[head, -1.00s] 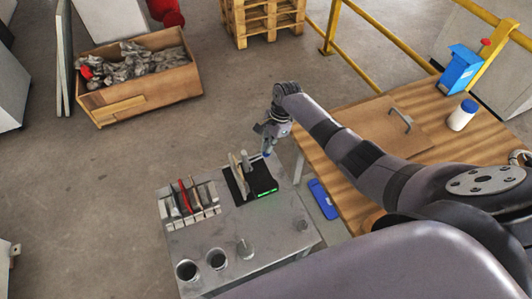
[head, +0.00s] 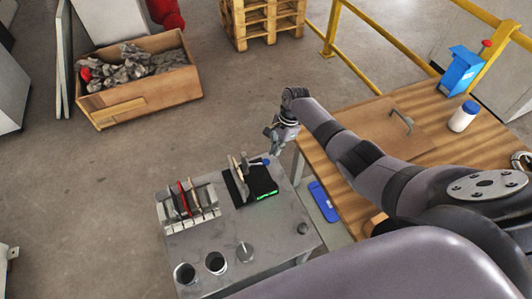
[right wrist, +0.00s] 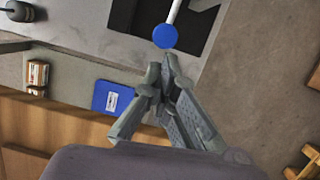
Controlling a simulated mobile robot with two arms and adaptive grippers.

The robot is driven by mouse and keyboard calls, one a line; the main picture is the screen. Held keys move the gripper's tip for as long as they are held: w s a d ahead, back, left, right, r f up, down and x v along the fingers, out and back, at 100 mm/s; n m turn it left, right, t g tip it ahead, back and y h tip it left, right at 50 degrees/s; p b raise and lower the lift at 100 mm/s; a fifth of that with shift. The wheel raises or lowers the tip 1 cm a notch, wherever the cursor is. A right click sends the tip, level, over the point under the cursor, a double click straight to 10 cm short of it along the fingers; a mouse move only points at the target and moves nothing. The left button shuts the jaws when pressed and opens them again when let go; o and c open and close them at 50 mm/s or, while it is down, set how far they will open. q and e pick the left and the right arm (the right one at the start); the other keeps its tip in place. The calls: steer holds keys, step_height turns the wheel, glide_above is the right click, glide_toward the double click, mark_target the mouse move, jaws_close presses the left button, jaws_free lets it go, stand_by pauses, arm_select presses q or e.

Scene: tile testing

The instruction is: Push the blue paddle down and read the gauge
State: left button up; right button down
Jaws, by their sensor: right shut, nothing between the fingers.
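The blue paddle (head: 266,161) is a small round blue disc on a pale lever, at the far side of a black tester (head: 260,184) on the grey metal table. In the right wrist view the paddle (right wrist: 165,37) lies just beyond my fingertips. The gauge is a green lit display (head: 267,195) on the tester's front; its reading is too small to make out. My right gripper (head: 275,151) is shut and empty, right beside the paddle; it also shows in the right wrist view (right wrist: 162,67). A small gap seems to separate them. My left gripper is out of view.
A rack of upright tiles (head: 189,208) stands left of the tester. Round cups (head: 215,263) sit at the table's front. A blue flat item (head: 323,201) lies by the wooden bench (head: 350,190). A crate of rubble (head: 137,92) is on the floor.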

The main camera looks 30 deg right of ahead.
steer(key=v, duration=1.2)
steer(key=shift+f, duration=0.1)
stand_by(0.4)
